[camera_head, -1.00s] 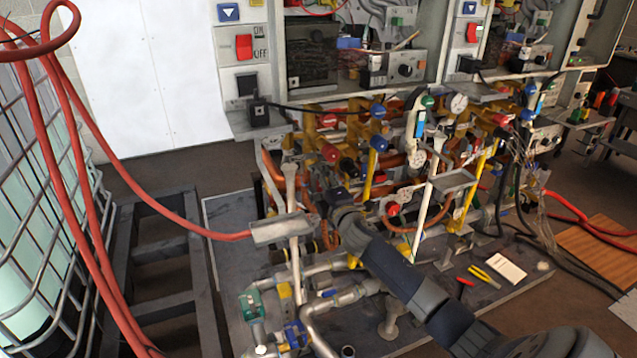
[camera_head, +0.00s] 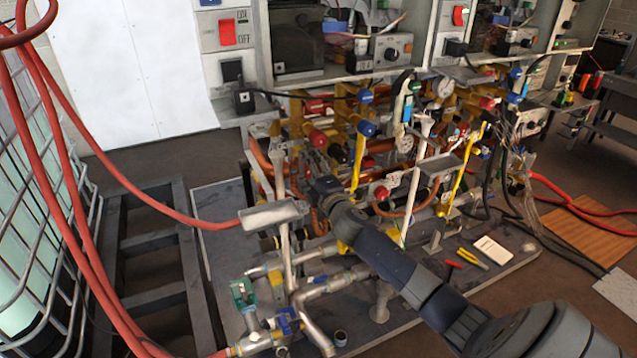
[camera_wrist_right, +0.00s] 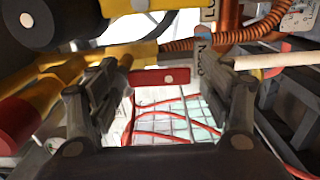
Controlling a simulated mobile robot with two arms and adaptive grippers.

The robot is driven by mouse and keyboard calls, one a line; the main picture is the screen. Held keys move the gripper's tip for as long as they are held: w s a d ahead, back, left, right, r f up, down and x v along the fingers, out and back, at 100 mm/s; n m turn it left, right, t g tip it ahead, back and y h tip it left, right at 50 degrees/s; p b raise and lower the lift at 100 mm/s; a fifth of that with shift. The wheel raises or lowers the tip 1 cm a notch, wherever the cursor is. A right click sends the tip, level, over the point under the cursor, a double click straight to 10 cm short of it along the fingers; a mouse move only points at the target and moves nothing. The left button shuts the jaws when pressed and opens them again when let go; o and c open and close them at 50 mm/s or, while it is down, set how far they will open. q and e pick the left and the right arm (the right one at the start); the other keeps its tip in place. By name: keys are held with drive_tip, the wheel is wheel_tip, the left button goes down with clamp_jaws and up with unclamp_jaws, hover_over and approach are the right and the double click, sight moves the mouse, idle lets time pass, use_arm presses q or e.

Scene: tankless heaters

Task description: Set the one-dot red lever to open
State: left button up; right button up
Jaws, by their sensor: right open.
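The red lever (camera_wrist_right: 160,78), a flat bar with one pale dot on it, shows in the right wrist view. It lies across the gap between the two fingers of my right gripper (camera_wrist_right: 165,98). The fingers are apart, one on each side of the lever, and do not appear closed on it. In the head view my right gripper (camera_head: 322,187) is among the pipes of the heater rig, and the lever cannot be made out there. My left gripper is not in view.
Yellow pipe (camera_wrist_right: 150,53), a red cylinder (camera_wrist_right: 14,122), a black round part (camera_wrist_right: 40,22) and a white pipe (camera_wrist_right: 268,61) crowd my right gripper. A red hose (camera_head: 130,180) hangs at left.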

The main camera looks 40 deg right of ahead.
drive_tip(key=v, duration=1.1)
drive_tip(key=shift+d, duration=0.1)
drive_tip(key=s+a+f+m+g+y, duration=0.1)
drive_tip(key=s+f+m+g, duration=0.2)
drive_tip(key=f, duration=1)
drive_tip(key=s+a+f+m+g, duration=0.15)
drive_tip(key=s+f, duration=0.35)
drive_tip(key=f, duration=0.8)
drive_tip(key=s+a+f+m+g+y, duration=0.15)
drive_tip(key=s+f+g, duration=0.3)
drive_tip(key=f, duration=0.75)
drive_tip(key=s+a+f+m+g, duration=0.2)
drive_tip(key=s+a+f, duration=0.2)
drive_tip(key=s+f, duration=0.45)
drive_tip(key=s+a+f+m+g, duration=0.2)
drive_tip(key=s+a+f, duration=0.2)
drive_tip(key=s+f, duration=0.45)
drive_tip(key=s+a+f+m+g+y, duration=0.1)
drive_tip(key=s+a+f, duration=0.2)
drive_tip(key=s, duration=0.6)
drive_tip(key=s+a+f+m+g+y, duration=0.1)
drive_tip(key=s+a, duration=0.4)
drive_tip(key=s, duration=0.5)
wheel_tip(320, 180, down, 2)
drive_tip(key=shift+a+f+g, duration=0.15)
drive_tip(key=shift+a+g, duration=0.1)
drive_tip(key=shift+g, duration=0.45)
